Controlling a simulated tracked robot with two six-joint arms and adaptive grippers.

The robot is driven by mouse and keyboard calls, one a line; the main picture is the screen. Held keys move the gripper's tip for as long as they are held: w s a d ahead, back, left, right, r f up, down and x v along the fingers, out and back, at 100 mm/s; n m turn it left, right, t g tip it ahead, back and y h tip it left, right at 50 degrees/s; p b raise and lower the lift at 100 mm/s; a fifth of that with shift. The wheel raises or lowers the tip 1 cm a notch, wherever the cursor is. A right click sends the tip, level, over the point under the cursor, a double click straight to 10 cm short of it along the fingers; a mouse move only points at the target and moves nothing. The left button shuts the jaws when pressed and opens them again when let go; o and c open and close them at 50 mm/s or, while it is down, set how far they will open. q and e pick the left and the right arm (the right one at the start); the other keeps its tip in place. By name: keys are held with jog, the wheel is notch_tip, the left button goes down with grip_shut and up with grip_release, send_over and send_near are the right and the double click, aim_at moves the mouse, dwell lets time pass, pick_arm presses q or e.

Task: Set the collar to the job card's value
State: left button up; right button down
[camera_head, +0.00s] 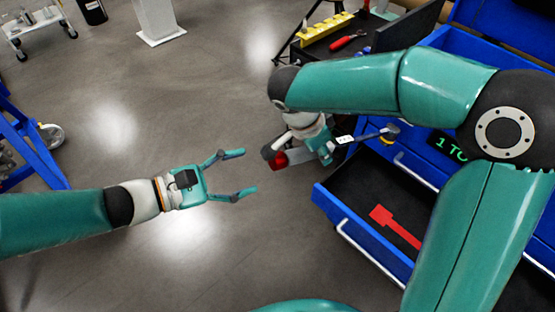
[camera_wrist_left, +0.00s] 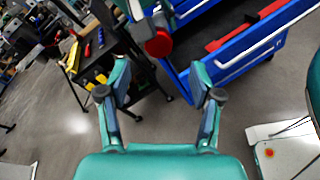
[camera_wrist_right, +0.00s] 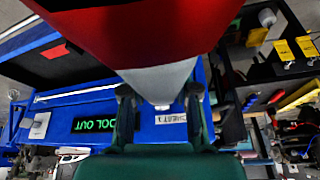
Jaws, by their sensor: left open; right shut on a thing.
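My left gripper (camera_head: 246,171) is open and empty above the floor, left of the right gripper; its spread fingers also show in the left wrist view (camera_wrist_left: 160,80). My right gripper (camera_head: 326,150) is shut on a long tool with a red end (camera_head: 279,160), held level near the open drawer. A dark shaft with a yellowish tip points right. In the right wrist view the tool's red part (camera_wrist_right: 150,30) and pale grey part lie close to the camera. The red end also shows in the left wrist view (camera_wrist_left: 159,43). No collar scale or job card is readable.
An open blue drawer (camera_head: 345,240) has black foam with a red tool-shaped recess (camera_head: 395,225). A green-lettered display (camera_wrist_right: 97,125) reads "OOL OUT". A black cart (camera_head: 320,45) holds a yellow rack and red-handled tool. Free floor surrounds my left gripper.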

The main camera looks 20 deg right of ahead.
pick_arm(q)
jog(key=shift+x, duration=2.85)
jog(key=shift+s, duration=0.15)
grip_shut()
grip_release()
jog(key=shift+a, duration=0.2)
send_near(272, 164)
jog(key=v, duration=0.3)
jog(key=shift+a+f, duration=0.2)
